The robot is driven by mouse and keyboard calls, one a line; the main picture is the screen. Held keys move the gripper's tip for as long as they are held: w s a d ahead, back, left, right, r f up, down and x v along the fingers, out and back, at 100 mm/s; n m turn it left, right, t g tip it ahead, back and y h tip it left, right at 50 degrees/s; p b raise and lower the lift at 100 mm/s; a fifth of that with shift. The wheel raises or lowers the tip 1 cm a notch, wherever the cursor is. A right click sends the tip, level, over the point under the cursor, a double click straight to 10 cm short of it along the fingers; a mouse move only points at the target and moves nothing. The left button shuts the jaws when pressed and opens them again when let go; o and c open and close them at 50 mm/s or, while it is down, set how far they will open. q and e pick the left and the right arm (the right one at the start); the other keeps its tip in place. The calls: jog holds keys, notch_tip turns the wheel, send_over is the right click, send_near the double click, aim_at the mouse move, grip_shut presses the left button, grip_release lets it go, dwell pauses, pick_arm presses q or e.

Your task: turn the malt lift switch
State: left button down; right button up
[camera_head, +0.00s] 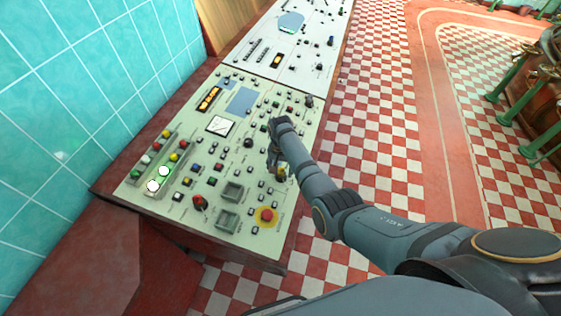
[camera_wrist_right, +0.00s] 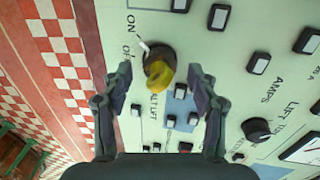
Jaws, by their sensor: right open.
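The malt lift switch (camera_wrist_right: 160,80) shows in the right wrist view as a round dark knob with a yellow grip, on a pale green panel. Lettering ending in "ALT LIFT" runs beside it, and "ON" and "OFF" are printed near it. A white mark at its edge lies near "OFF". My right gripper (camera_wrist_right: 161,80) is open, with one finger on each side of the switch and gaps between; whether either touches it I cannot tell. In the head view my right gripper (camera_head: 276,158) is over the right edge of the control desk (camera_head: 150,205). My left gripper is out of view.
A red mushroom button (camera_head: 266,215) on a yellow plate, a red rotary knob (camera_head: 200,202) and several small buttons crowd the desk. A second white panel (camera_head: 310,62) adjoins at the back.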

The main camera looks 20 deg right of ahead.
notch_tip(320, 180, up, 10)
jog(key=shift+r, duration=0.1)
dwell(0.4)
